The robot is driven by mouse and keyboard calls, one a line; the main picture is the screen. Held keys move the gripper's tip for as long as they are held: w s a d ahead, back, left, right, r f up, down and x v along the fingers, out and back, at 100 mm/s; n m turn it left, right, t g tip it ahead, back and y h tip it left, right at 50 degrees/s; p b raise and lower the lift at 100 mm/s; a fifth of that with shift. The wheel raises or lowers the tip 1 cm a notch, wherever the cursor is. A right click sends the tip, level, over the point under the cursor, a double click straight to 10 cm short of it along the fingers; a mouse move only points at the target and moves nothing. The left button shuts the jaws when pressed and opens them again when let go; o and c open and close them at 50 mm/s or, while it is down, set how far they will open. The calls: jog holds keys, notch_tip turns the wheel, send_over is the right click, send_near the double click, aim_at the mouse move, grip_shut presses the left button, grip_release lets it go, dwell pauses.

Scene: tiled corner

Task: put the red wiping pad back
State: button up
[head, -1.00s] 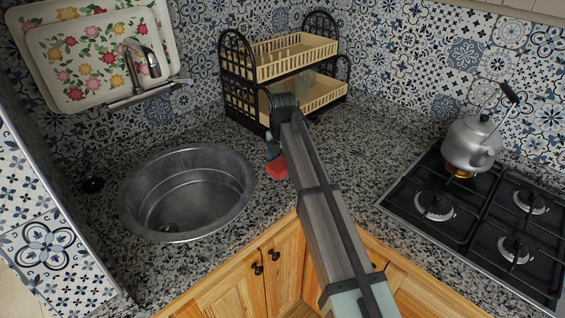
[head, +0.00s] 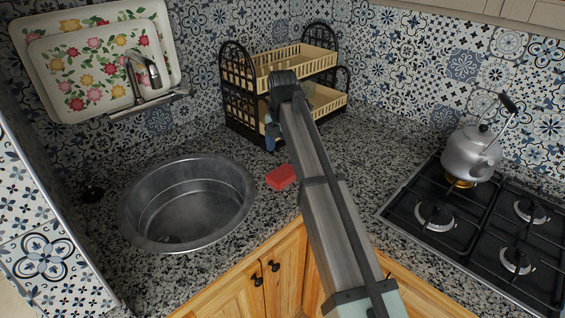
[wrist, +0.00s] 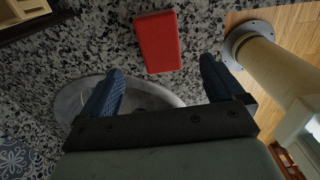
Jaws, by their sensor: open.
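The red wiping pad (head: 281,177) lies flat on the speckled counter (head: 350,165), just right of the round sink (head: 160,235). In the wrist view the pad (wrist: 159,42) lies beyond the fingertips, apart from both fingers and nothing between them. My gripper (wrist: 160,80) is open and empty, with two blue fingers. In the head view only a little blue of my gripper (head: 270,132) shows beside the arm, above and behind the pad, in front of the rack.
A two-tier rack (head: 235,105) with cream trays stands at the back corner. A kettle (head: 470,152) sits on the gas stove (head: 395,205) at right. A faucet (head: 140,75) and floral trays (head: 62,65) are at upper left.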

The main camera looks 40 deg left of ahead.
jog(key=shift+r, duration=1.55)
